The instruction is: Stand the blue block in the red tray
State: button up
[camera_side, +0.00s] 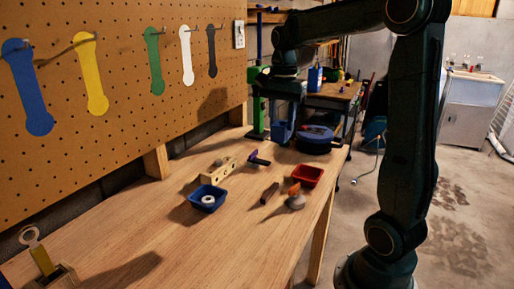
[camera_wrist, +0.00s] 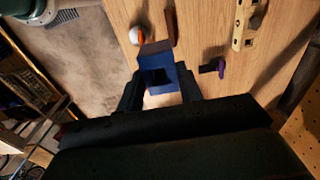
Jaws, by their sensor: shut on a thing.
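My gripper (camera_side: 284,119) is shut on the blue block (camera_side: 283,132) and holds it above the far part of the workbench. In the wrist view, the blue block (camera_wrist: 157,62) sits between my gripper's two dark fingers (camera_wrist: 160,88) and shows a dark square opening facing the camera. The red tray (camera_side: 308,176) lies on the bench near its right edge, nearer the side camera and lower than the block. The block is apart from the tray. I cannot make out the red tray in the wrist view.
Near the red tray are an orange-topped grey thing (camera_side: 295,200) and a dark brown bar (camera_side: 269,193). A blue tray (camera_side: 208,199) holds a white ring. A holed wooden bar (camera_side: 218,171) and a purple-ended piece (camera_side: 259,158) lie farther left. The bench's near part is mostly clear.

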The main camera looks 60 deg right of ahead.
jog(key=shift+d, duration=0.15)
send_over(307, 177)
jog(key=a, duration=0.2)
notch_tip(307, 177, down, 15)
jog(key=shift+s, duration=0.35)
dwell(0.6)
jog(key=shift+f, duration=0.1)
jog(key=shift+f, duration=2.05)
jog(key=shift+f, duration=0.2)
jog(key=o, duration=0.7)
